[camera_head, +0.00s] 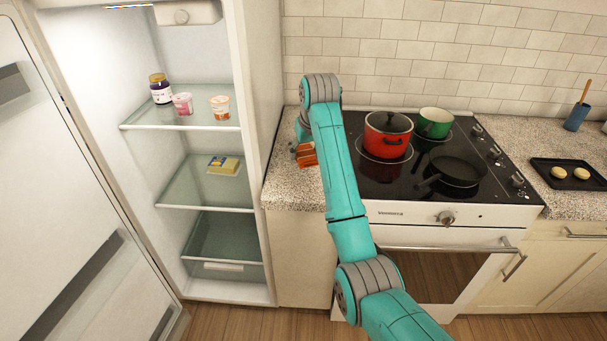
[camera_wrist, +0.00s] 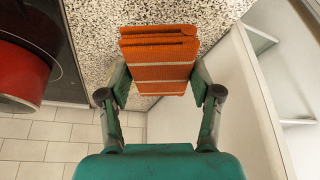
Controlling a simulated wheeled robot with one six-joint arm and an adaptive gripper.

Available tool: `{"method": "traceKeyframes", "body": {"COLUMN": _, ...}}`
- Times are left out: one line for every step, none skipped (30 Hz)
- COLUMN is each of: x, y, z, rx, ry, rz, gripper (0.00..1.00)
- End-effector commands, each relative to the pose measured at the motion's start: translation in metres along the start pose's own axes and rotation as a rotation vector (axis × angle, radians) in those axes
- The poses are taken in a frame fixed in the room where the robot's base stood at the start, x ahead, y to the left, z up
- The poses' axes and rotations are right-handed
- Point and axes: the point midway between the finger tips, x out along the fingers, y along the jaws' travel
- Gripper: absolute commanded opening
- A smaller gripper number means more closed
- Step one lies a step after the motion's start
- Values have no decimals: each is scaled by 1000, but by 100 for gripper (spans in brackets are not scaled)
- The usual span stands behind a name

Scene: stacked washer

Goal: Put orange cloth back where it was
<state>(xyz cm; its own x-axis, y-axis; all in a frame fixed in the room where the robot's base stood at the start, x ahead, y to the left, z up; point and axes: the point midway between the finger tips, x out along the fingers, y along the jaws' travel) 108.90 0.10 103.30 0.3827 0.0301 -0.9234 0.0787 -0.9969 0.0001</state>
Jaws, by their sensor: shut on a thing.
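The orange cloth (camera_wrist: 158,62) is folded, with thin pale stripes. In the wrist view it sits between the two fingers of my gripper (camera_wrist: 158,88), which is shut on it. In the head view the cloth (camera_head: 307,158) is at the left part of the speckled counter (camera_head: 292,190), between the fridge and the stove. My gripper (camera_head: 298,150) is mostly hidden behind my teal arm there. I cannot tell whether the cloth touches the counter or is just above it.
An open fridge (camera_head: 240,150) stands left of the counter, holding jars and a yellow pack. The stove (camera_head: 430,212) on the right carries a red pot (camera_head: 387,137), a green pot (camera_head: 434,123) and a dark pan (camera_head: 457,169). A tiled wall (camera_head: 400,55) is behind.

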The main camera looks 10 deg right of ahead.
Motion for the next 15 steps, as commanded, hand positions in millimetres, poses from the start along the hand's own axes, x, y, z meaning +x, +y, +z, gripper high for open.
{"method": "traceKeyframes", "body": {"x": 9, "y": 0, "z": 5, "rx": 0, "ry": -5, "rz": 0, "gripper": 31}}
{"method": "traceKeyframes", "body": {"x": 14, "y": 0, "z": 7, "rx": 0, "ry": -5, "rz": 0, "gripper": 31}}
{"method": "traceKeyframes", "body": {"x": 20, "y": 0, "z": 9, "rx": 0, "ry": -4, "rz": 0, "gripper": 31}}
{"method": "traceKeyframes", "body": {"x": 25, "y": 0, "z": 12, "rx": 0, "ry": -4, "rz": 0, "gripper": 31}}
{"method": "traceKeyframes", "body": {"x": 30, "y": 0, "z": 14, "rx": 0, "ry": -5, "rz": 0, "gripper": 31}}
{"method": "traceKeyframes", "body": {"x": 36, "y": 0, "z": 16, "rx": 0, "ry": -5, "rz": 0, "gripper": 31}}
{"method": "traceKeyframes", "body": {"x": 40, "y": 0, "z": 17, "rx": 0, "ry": -3, "rz": 0, "gripper": 31}}
{"method": "traceKeyframes", "body": {"x": 43, "y": 0, "z": 18, "rx": 0, "ry": -3, "rz": 0, "gripper": 31}}
{"method": "traceKeyframes", "body": {"x": 46, "y": 0, "z": 20, "rx": 0, "ry": -3, "rz": 0, "gripper": 31}}
{"method": "traceKeyframes", "body": {"x": 48, "y": 0, "z": 21, "rx": 0, "ry": -3, "rz": 0, "gripper": 31}}
{"method": "traceKeyframes", "body": {"x": 50, "y": 0, "z": 21, "rx": 0, "ry": -2, "rz": 0, "gripper": 31}}
{"method": "traceKeyframes", "body": {"x": 53, "y": 0, "z": 23, "rx": 0, "ry": -2, "rz": 0, "gripper": 31}}
{"method": "traceKeyframes", "body": {"x": 55, "y": 0, "z": 24, "rx": 0, "ry": -2, "rz": 0, "gripper": 31}}
{"method": "traceKeyframes", "body": {"x": 59, "y": 0, "z": 25, "rx": 0, "ry": -2, "rz": 0, "gripper": 31}}
{"method": "traceKeyframes", "body": {"x": 63, "y": 0, "z": 27, "rx": 0, "ry": -3, "rz": 0, "gripper": 31}}
